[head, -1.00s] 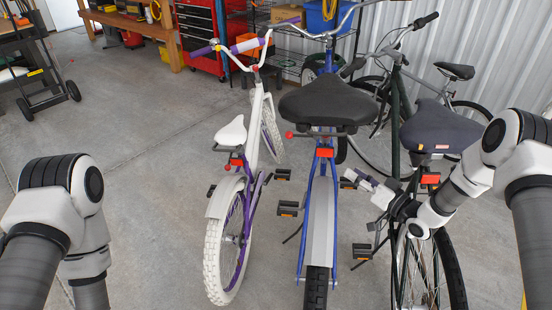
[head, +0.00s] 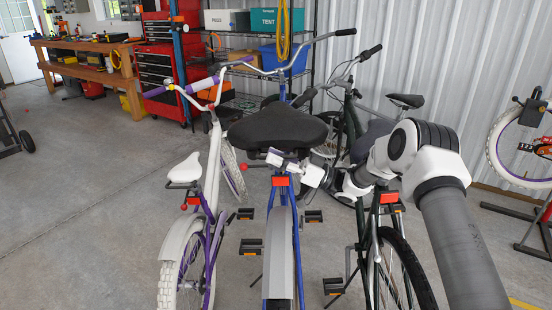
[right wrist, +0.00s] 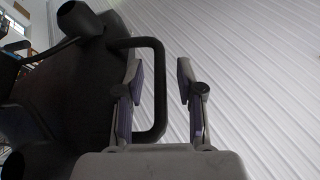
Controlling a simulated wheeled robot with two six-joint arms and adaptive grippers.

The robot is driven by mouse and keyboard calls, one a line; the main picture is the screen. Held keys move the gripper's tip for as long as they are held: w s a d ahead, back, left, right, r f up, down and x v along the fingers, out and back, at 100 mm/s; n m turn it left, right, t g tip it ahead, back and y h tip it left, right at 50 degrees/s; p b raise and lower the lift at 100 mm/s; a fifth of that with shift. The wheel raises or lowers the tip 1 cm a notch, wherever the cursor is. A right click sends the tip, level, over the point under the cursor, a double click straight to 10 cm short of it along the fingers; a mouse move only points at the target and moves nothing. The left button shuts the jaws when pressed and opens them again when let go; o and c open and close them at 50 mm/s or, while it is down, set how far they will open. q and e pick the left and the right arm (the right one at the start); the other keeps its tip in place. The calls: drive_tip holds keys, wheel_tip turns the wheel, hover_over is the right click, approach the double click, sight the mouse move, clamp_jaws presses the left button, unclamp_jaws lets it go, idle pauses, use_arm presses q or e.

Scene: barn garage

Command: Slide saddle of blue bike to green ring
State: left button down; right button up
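The blue bike (head: 296,222) stands in the middle of the head view, its rear toward me. Its wide black saddle (head: 278,127) shows from behind and above; it also fills the left of the right wrist view (right wrist: 75,95). A red knob (head: 244,166) sticks out below the saddle's left side. My right gripper (head: 280,160) is just under the saddle's rear edge. In the right wrist view its fingers (right wrist: 159,95) are apart, with one side of a dark loop-shaped bar (right wrist: 158,75) between them. No green ring is visible. My left gripper is out of view.
A white bike (head: 186,172) stands close on the left, and a dark green bike (head: 380,225) close on the right, partly behind my right arm. A workbench (head: 90,62) and shelves stand at the back. Floor at left is open.

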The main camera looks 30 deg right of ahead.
clamp_jaws()
drive_tip(key=shift+r+p, duration=0.35)
drive_tip(key=r+p, duration=0.1)
drive_tip(key=s+a+r+p, duration=0.1)
drive_tip(key=r, duration=0.1)
drive_tip(key=r+p, duration=0.1)
drive_tip(key=r, duration=0.1)
drive_tip(key=shift+s+a+r, duration=0.15)
drive_tip(key=shift+s, duration=0.2)
drive_tip(key=shift+c, duration=0.7)
unclamp_jaws()
drive_tip(key=shift+o, duration=0.7)
